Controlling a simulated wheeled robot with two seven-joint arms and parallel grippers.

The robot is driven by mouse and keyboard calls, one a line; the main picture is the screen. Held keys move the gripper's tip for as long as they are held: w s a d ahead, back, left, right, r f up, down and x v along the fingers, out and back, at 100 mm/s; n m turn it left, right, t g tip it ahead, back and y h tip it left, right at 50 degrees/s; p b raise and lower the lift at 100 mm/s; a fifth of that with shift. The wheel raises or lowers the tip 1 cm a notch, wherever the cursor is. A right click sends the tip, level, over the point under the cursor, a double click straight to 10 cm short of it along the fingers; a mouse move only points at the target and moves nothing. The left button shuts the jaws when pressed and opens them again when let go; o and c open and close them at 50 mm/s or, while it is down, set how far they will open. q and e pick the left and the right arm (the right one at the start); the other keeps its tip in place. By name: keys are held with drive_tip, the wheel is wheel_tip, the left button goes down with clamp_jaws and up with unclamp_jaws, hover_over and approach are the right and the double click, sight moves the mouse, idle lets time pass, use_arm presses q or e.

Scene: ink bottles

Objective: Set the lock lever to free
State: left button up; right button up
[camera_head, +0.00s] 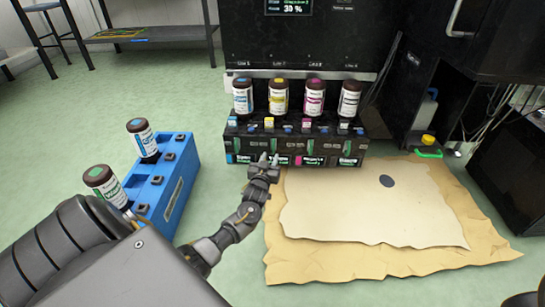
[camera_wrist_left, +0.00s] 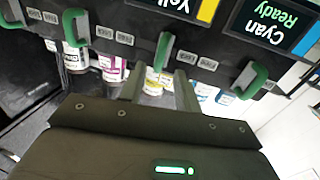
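A dark ink unit has a row of green lock levers on its front. The second lever from the left (camera_head: 268,145) is the one at my left gripper (camera_head: 268,160). In the left wrist view, this lever (camera_wrist_left: 163,50) stands just beyond the gap between the two fingers of my left gripper (camera_wrist_left: 158,78). The fingers are apart with nothing held. I cannot tell whether they touch the lever. Small grey plates flank each lever; their words are too small to read. The yellow display (camera_wrist_left: 180,8) appears upside down near this lever. My right gripper is not in view.
Cyan (camera_head: 243,96), yellow (camera_head: 279,97), magenta (camera_head: 314,98) and black (camera_head: 348,99) bottles stand on the unit. A blue rack (camera_head: 172,188) with two bottles stands at left. Brown paper sheets (camera_head: 455,260) lie on the floor at right. Neighbouring levers (camera_wrist_left: 250,80) sit close by.

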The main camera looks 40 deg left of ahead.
sight(273, 150)
use_arm(q)
drive_tip(key=b+x, duration=0.2)
drive_tip(key=x, duration=0.2)
drive_tip(key=shift+f, duration=0.15)
drive_tip(key=shift+w+a, duration=0.15)
drive_tip(key=shift+w, duration=0.25)
clamp_jaws()
